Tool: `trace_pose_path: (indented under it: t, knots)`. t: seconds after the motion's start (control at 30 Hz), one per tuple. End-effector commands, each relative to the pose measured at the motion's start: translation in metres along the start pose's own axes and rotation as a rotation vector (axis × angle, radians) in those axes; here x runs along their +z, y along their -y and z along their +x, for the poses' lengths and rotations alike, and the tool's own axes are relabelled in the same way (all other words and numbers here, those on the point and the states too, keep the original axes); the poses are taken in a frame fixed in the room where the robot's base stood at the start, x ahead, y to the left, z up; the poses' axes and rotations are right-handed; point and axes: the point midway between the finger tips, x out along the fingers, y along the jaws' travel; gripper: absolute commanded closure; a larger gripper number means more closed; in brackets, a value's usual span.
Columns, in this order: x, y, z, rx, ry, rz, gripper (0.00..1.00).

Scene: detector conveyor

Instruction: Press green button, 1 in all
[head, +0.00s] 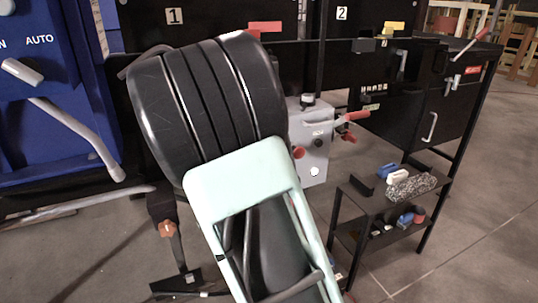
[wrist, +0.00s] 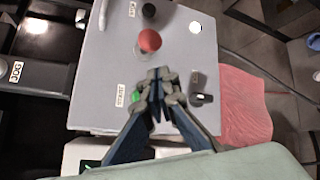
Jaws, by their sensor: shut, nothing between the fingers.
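The grey control box (wrist: 105,60) fills the middle of the wrist view. The green button (wrist: 135,96) shows as a small patch beside a START label (wrist: 121,95), partly covered by the left finger of my gripper (wrist: 157,74). My gripper is shut and empty. Its fingertips are over the box face, between the red button (wrist: 149,41) and the green button's right side; I cannot tell whether they touch the face. In the head view the control box (head: 318,160) stands right of my arm, and the green button and my gripper are hidden.
The box also carries a black knob (wrist: 149,10), a white button (wrist: 195,27) and a black switch (wrist: 202,97). A red surface (wrist: 245,105) lies to its right. In the head view a black shelf cart (head: 350,205) stands at right, with open floor beyond.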

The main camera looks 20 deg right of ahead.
Motion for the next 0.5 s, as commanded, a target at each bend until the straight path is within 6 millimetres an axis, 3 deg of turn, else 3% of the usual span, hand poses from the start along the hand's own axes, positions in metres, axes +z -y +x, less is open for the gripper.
trace_pose_path:
  t: [0.3, 0.5]
  knots:
    - [-0.022, -0.021, 0.030, 0.001, 0.001, 0.002, 1.00]
    - [-0.028, -0.027, 0.039, -0.001, 0.001, 0.001, 1.00]
